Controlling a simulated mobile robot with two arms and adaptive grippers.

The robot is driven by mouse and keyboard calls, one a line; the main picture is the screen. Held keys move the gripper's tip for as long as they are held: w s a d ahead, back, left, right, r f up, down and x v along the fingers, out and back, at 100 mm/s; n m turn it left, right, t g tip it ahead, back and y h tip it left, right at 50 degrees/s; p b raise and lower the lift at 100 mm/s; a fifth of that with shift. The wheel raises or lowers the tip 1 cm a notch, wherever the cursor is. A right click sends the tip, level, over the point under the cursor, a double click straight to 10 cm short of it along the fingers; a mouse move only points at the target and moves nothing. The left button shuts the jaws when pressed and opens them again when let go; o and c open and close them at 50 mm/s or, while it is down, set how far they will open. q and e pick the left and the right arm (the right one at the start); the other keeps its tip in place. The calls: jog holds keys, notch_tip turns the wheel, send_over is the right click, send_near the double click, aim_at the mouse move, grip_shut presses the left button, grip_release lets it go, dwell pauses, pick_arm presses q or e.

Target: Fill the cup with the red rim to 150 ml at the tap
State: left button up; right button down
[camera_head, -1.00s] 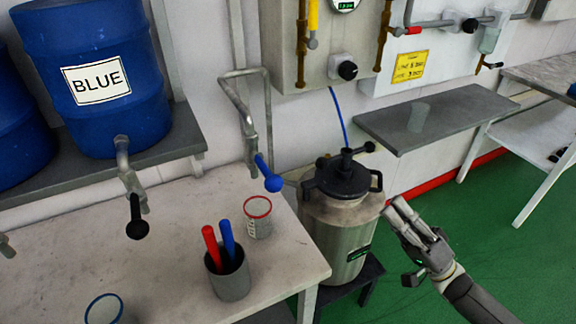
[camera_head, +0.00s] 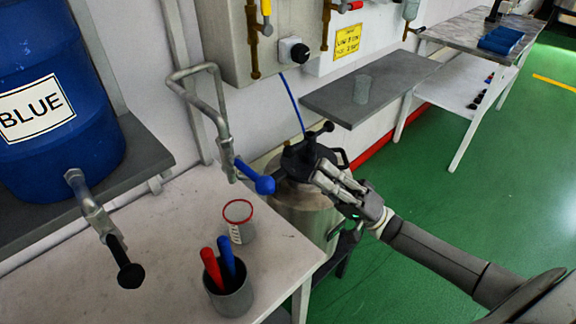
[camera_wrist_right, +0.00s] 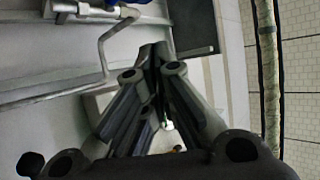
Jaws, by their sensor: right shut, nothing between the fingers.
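The clear cup with the red rim (camera_head: 239,222) stands upright on the pale table, with markings on its side. It looks empty. My right gripper (camera_head: 322,176) is shut and empty, in front of the pressure pot's black lid, to the right of the blue lever. In the right wrist view its fingers (camera_wrist_right: 156,60) are together, with a bent pipe (camera_wrist_right: 104,50) to their left. My left gripper is not in view.
A grey holder (camera_head: 232,292) with red and blue handles stands close in front of the cup. A steel pot (camera_head: 305,207) stands beyond the table's right edge. A blue barrel (camera_head: 55,100) with a black-levered tap (camera_head: 120,255) is at left. A grey shelf (camera_head: 400,85) holds another clear cup.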

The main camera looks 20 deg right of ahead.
aim_at(252, 175)
jog(key=p+x, duration=0.4)
jog(key=x, duration=0.7)
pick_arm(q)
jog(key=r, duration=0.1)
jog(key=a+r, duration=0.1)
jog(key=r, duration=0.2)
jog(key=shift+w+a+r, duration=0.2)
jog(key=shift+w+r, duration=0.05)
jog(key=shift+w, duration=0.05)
pick_arm(e)
jog(key=s+f, duration=0.1)
jog(key=s+a+f, duration=0.1)
jog(key=s+f, duration=0.1)
jog(key=shift+a, duration=0.3)
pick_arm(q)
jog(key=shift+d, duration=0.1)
